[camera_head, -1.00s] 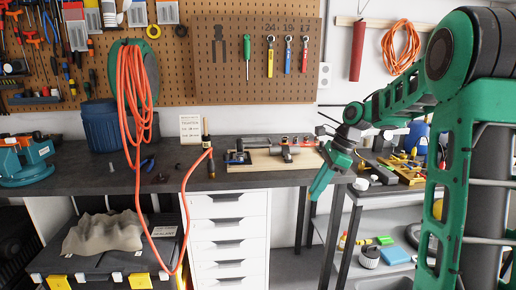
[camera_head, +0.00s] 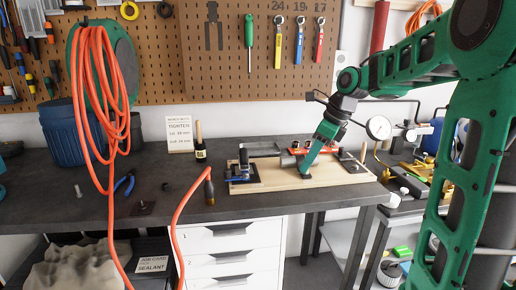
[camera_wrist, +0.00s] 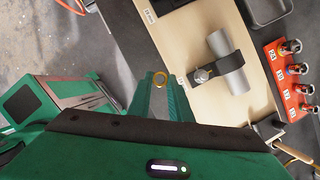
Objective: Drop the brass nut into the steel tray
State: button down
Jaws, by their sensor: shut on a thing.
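In the head view my gripper (camera_head: 305,172) points down over the right part of the wooden board, and the nut cannot be made out there. A grey steel tray (camera_wrist: 267,22) shows partly at the top right of the wrist view, beside the board and apart from the gripper. Its far part is cut off by the frame.
The wooden board (camera_head: 270,187) carries clamps and a grey cylinder (camera_wrist: 226,62). A red socket rack (camera_wrist: 287,78) stands beside it. A dial gauge (camera_head: 378,127) is to the right. An orange hose (camera_head: 189,203) and dark bottle (camera_head: 209,187) are left of the board.

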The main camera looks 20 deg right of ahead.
aim_at(260, 151)
jog(key=u, duration=0.05)
jog(key=i, duration=1.1)
